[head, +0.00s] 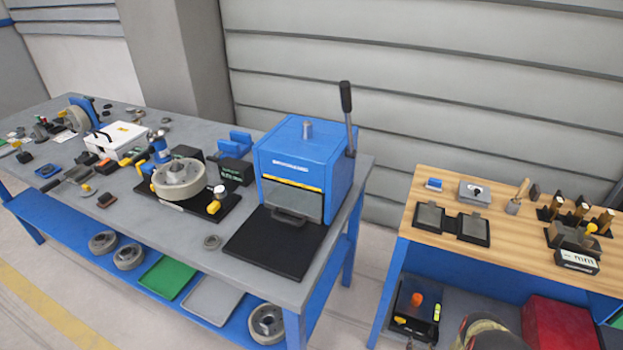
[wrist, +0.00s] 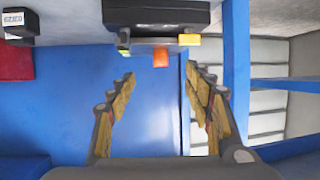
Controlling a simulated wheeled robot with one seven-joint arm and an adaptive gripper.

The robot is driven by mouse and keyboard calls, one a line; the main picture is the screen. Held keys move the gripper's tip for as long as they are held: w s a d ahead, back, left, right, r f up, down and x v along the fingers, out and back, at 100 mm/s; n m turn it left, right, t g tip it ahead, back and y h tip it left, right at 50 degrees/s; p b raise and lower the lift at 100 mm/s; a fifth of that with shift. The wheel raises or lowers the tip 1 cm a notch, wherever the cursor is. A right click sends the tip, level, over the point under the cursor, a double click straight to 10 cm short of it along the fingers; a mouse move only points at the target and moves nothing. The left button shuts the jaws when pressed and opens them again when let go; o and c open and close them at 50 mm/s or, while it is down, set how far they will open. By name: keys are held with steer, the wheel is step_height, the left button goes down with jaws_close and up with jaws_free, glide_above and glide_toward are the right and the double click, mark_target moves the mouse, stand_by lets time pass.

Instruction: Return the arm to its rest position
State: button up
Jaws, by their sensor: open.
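My gripper (wrist: 160,78) shows in the wrist view with its two yellow-padded fingers spread apart. Nothing is held between them, and a blue panel lies behind the gap. A black device with an orange knob (wrist: 160,57) is at the top of the wrist view, beyond the fingertips and apart from them. In the head view, a black device with an orange knob (head: 416,300) sits under the wooden bench.
The wooden-topped bench (head: 440,183) at right holds black trays, small tools and a label box (head: 577,261). A red box (head: 560,325) is beneath it. The grey workbench (head: 120,225) at left carries a blue press (head: 303,160) with a raised lever. Floor separates the benches.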

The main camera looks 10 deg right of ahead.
steer(key=s+a+f+g+y, duration=0.25)
steer(key=s+f+g, duration=0.2)
steer(key=s, duration=0.25)
steer(key=s+a+f+g+y, duration=0.1)
steer(key=s+a+f+g, duration=0.35)
steer(key=s, duration=0.25)
steer(key=w+a+r+g+y, duration=0.1)
steer(key=r+g, duration=0.1)
steer(key=r, duration=1.1)
steer(key=w+a+r+g+p, duration=0.1)
steer(key=r+g, duration=0.1)
steer(key=r, duration=1.2)
steer(key=w+a+r+g+y, duration=0.1)
steer(key=a+r+g, duration=0.1)
steer(key=r, duration=1.1)
steer(key=s+a+r+n+t, duration=0.1)
steer(key=a+r, duration=0.5)
steer(key=r, duration=0.8)
steer(key=s+a+r+n+t+p, duration=0.1)
steer(key=s+a+r+t, duration=0.3)
steer(key=r, duration=1)
steer(key=s+a+r+n+t, duration=0.2)
steer(key=a+r+t, duration=0.1)
steer(key=a+r, duration=0.7)
step_height(320, 180, up, 4)
steer(key=shift+s+f+n+p, duration=0.1)
steer(key=shift+s+n+p, duration=0.1)
steer(key=shift+n+p, duration=0.15)
steer(key=shift+h, duration=0.25)
